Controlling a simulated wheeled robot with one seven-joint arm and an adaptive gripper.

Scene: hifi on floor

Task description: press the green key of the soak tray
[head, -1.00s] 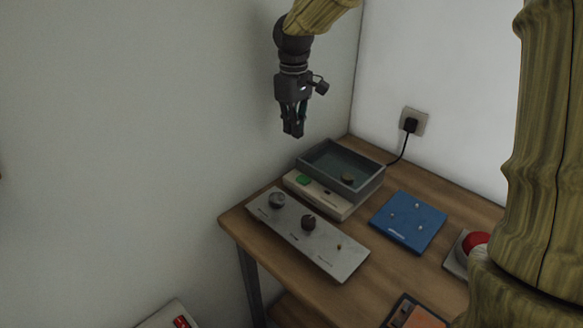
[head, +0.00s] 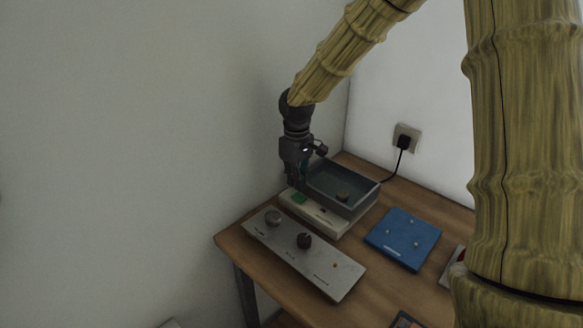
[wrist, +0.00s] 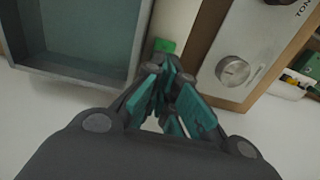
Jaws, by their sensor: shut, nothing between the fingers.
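The soak tray (head: 362,206) is a grey open basin with a cream control strip along its front, standing at the back left of the table. Its green key (head: 299,198) sits at the left end of that strip. In the wrist view the green key (wrist: 165,46) shows just beyond the fingertips, partly hidden by them. My gripper (head: 297,184) is shut and empty, pointing down close above the key; I cannot tell whether it touches. The fingers also show in the wrist view (wrist: 168,72), with the basin wall (wrist: 75,68) to their left.
A grey panel with knobs (head: 328,271) lies in front of the tray. A blue board (head: 403,238) lies to the right. A wall socket with a plug (head: 405,140) is behind. The wall is close on the left.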

